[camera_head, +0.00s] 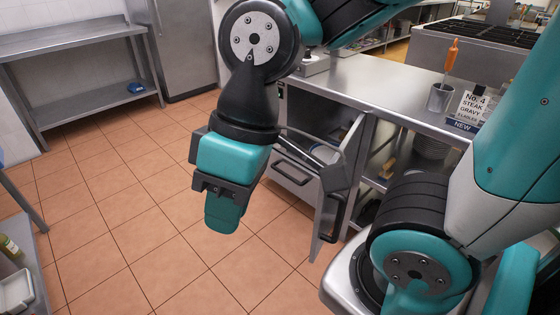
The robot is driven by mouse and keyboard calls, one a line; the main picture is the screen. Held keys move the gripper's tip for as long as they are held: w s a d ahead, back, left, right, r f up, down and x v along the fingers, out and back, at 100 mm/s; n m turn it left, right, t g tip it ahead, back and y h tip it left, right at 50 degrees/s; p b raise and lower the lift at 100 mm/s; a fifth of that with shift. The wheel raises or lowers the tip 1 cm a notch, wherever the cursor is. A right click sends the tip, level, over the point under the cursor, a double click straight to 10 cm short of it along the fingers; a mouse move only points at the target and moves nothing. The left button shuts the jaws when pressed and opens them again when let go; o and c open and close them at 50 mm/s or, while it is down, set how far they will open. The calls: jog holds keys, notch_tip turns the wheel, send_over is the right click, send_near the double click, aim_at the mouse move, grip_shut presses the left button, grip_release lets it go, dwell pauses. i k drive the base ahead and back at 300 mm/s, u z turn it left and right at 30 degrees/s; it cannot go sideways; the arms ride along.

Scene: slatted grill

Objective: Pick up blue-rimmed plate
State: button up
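I cannot make out a blue-rimmed plate for certain in the head view. A pale, partly hidden object (326,153) shows inside the open cabinet under the counter; I cannot tell what it is. My gripper (223,211) points down over the tiled floor, in front and to the left of that cabinet. Its teal body hides most of the end, and the gap between the fingers does not show. No object is seen in it.
A cabinet door (328,222) hangs open below. A steel shelf unit (75,42) stands at the back left. The floor between is clear.

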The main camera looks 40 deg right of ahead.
aim_at(324, 153)
jog(key=u, duration=0.15)
jog(key=i, duration=2.8)
jog(key=z, duration=3)
jog(key=i, duration=0.5)
jog(key=z, duration=0.05)
